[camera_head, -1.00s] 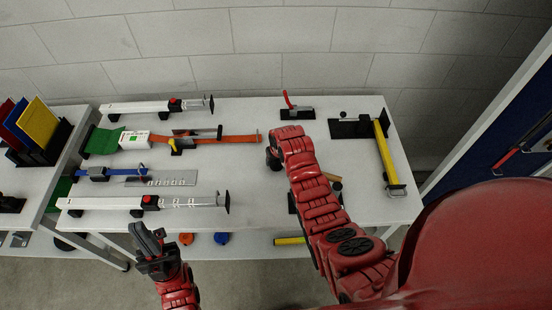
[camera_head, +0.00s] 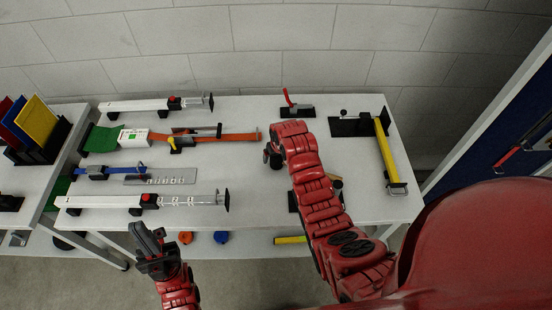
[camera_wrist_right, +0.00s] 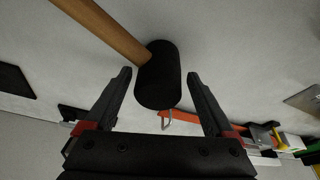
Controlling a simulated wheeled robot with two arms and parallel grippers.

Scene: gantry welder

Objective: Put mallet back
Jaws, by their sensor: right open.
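The mallet, with a black cylindrical head (camera_wrist_right: 157,80) and a wooden handle (camera_wrist_right: 103,30), is in the right wrist view. Its head lies between the fingertips of my open right gripper (camera_wrist_right: 161,78), with no clear grip on it. In the head view my right gripper (camera_head: 271,157) is low over the right table's middle. My arm hides most of what lies below it there.
The table (camera_head: 250,185) also holds a red-handled clamp (camera_head: 291,105), a yellow bar on a black stand (camera_head: 384,150), an orange strip (camera_head: 230,138) and two long white rails. A folder rack stands on the left table. Bare tabletop lies left of my right gripper.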

